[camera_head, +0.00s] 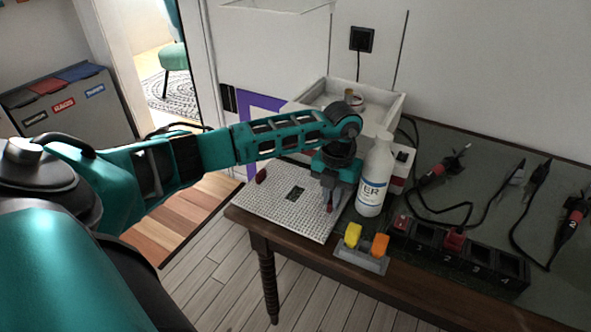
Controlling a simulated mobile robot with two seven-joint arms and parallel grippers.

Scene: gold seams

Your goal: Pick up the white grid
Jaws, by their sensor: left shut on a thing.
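The white grid (268,206), a pale square sheet with a fine mesh pattern, lies on the left end of the dark wooden table (254,229). My left gripper (329,207) points down at the grid's right side and is shut on it. The exact contact at the fingertips is small and hard to make out. The grid looks flat, and I see no clear gap under it. A small dark piece (296,193) and a dark red piece (261,176) show on or at the grid. My right gripper is not in view.
A white bottle (375,178) stands close to the right of my left gripper. A grey holder with yellow and orange blocks (361,256) sits at the front edge. A white tray (393,108) stands behind. A black slotted rack (455,255) and cabled tools (440,168) fill the right.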

